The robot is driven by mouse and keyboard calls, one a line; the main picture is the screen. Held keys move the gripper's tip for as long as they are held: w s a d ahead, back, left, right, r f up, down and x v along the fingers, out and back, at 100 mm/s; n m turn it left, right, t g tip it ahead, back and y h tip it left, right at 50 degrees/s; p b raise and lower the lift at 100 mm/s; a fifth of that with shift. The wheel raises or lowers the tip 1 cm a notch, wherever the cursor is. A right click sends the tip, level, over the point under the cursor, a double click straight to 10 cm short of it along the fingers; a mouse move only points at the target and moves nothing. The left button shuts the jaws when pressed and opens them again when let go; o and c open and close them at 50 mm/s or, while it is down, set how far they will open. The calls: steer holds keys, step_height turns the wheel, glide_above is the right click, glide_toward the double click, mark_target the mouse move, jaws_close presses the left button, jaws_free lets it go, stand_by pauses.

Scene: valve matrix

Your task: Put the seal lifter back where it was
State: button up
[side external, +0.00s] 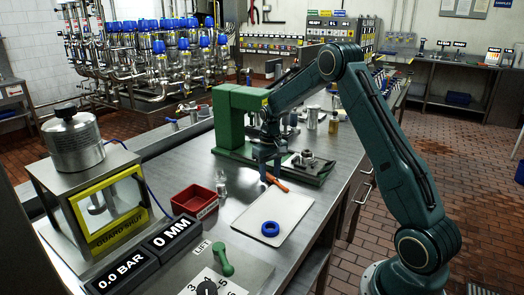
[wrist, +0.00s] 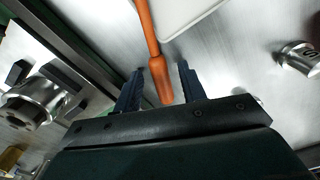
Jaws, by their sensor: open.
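The seal lifter, which I take to be the slim orange tool (side external: 278,184), lies on the steel bench beside the far edge of the white board. In the wrist view the orange tool (wrist: 157,62) runs down from the top, with its wider end between my two dark fingers. My gripper (side external: 268,174) is low over the bench at the tool. In the wrist view my gripper (wrist: 160,74) is open, with a gap between each finger and the tool. The exact height of the fingertips over the bench cannot be told.
The white board (side external: 290,211) carries a blue ring (side external: 270,229).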

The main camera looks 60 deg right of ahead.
mark_target(270, 175)
steer(key=shift+r, duration=0.15)
step_height(270, 175, up, 12)
stand_by(0.6)
stand_by(0.5)
steer(key=s+a+r+n+t, duration=0.2)
steer(key=s+a+r+t, duration=0.1)
steer(key=s+a+r, duration=0.95)
steer(key=s+a+f+n+t, duration=0.2)
steer(key=s+a+f, duration=0.2)
steer(key=s+a, duration=0.6)
steer(key=s, duration=0.5)
steer(key=shift+s+a+n+t, duration=0.25)
steer(key=shift+a+n+t, duration=0.05)
steer(key=shift+a, duration=0.1)
